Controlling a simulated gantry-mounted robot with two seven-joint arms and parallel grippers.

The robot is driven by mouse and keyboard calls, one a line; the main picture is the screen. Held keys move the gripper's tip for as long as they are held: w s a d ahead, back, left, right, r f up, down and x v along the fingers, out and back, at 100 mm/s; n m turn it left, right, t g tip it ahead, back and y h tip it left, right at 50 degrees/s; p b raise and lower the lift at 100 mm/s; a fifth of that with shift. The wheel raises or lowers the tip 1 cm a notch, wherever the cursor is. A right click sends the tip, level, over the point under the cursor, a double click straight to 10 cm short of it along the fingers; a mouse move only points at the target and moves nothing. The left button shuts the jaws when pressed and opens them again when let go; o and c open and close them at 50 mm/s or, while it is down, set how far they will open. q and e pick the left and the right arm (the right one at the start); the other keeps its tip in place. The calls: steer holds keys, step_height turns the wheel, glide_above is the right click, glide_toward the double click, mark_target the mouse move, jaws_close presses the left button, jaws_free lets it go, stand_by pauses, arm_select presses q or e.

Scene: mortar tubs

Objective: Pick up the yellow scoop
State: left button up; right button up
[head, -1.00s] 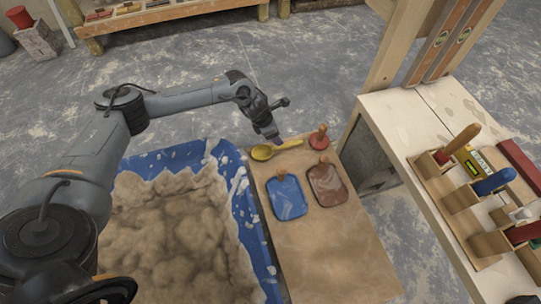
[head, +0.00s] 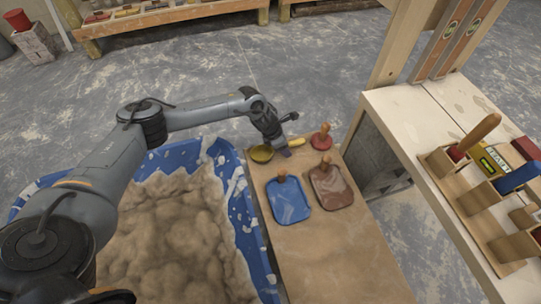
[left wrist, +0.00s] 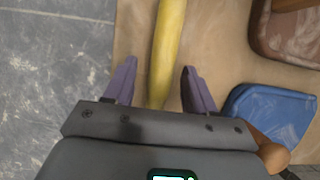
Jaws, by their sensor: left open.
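The yellow scoop (head: 261,154) lies on the wooden board (head: 335,255) near its far end, its bowl to the left and its handle to the right. My left gripper (head: 286,152) is over the scoop and hides the middle of it. In the left wrist view the scoop's yellow handle (left wrist: 167,45) runs between the two purple fingertips of the left gripper (left wrist: 158,85). The fingers are apart, with a gap on each side of the handle. My right gripper is not in view.
A blue float (head: 288,200), a brown float (head: 331,186) and a red round tool (head: 321,140) lie close by on the board. A blue tub (head: 246,225) of mortar stands left. A tool bench (head: 430,130) stands right.

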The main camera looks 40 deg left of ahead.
arm_select(q)
steer(key=shift+w+f, duration=0.15)
jaws_close()
stand_by(0.6)
